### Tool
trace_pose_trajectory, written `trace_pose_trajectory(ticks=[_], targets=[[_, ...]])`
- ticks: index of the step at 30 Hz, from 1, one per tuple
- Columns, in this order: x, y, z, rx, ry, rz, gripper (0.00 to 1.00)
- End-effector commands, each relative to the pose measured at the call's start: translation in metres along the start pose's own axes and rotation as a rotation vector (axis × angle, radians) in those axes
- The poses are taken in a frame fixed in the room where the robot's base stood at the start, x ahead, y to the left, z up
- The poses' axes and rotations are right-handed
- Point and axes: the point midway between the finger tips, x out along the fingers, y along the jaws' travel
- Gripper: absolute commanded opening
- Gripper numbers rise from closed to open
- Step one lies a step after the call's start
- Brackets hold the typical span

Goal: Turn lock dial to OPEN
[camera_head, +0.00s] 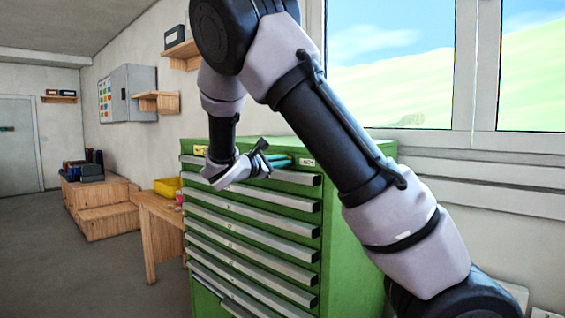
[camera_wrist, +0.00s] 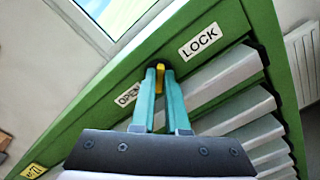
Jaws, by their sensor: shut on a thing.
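The yellow lock dial (camera_wrist: 159,82) is on the green top band of the drawer cabinet (camera_head: 352,235). In the wrist view it sits between an OPEN label (camera_wrist: 127,95) on the left and a LOCK label (camera_wrist: 200,40) on the right. The teal fingers of my gripper (camera_wrist: 161,74) are closed on the dial from both sides. The fingers partly hide the dial, and I cannot tell its exact angle. In the head view my gripper (camera_head: 280,161) is at the cabinet's top front edge, and the dial is hidden there.
Several grey-handled drawers (camera_head: 255,235) lie below the dial, all looking closed. A wooden table (camera_head: 158,225) with a yellow bin (camera_head: 167,187) stands left of the cabinet. Wooden steps (camera_head: 100,205) are further back. Open floor lies at the left front.

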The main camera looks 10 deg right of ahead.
Motion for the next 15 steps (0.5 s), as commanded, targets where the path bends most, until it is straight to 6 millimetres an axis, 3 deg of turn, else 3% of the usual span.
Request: trace_pose_trajectory(ticks=[8,15], targets=[[-0.0001,0.0001,-0.0001,-0.062,0.0,-0.001,0.0],[-0.0002,0.0009,-0.0003,-0.224,0.0,-0.001,0.0]])
